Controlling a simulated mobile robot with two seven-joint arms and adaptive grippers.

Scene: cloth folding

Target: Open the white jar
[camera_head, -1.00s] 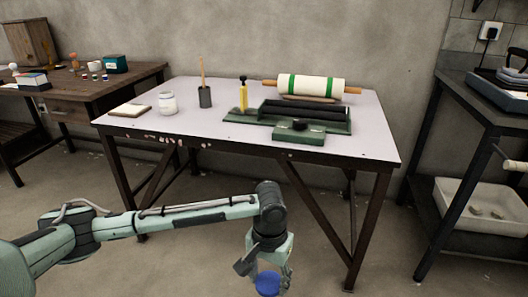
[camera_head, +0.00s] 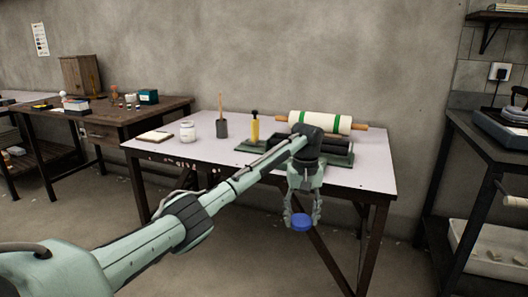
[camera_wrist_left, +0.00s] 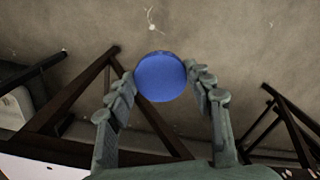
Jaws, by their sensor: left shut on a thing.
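The white jar (camera_head: 187,132) stands upright on the left part of the light table, with a pale body. Whether anything covers its top is too small to tell. My left gripper (camera_head: 301,218) hangs in front of the table's front edge, well to the right of the jar and apart from it. It is shut on a round blue disc (camera_head: 302,224), which looks like a lid. In the left wrist view the blue disc (camera_wrist_left: 160,76) sits between the two fingertips (camera_wrist_left: 160,82). My right gripper is not in view.
On the light table (camera_head: 205,160) are a notepad (camera_head: 155,136), a dark cup with a stick (camera_head: 222,129), a yellow bottle (camera_head: 255,129), a green tray (camera_head: 338,158) and a white roll with green bands (camera_head: 320,122). A brown desk (camera_head: 110,120) stands left, a dark shelf (camera_head: 490,150) right.

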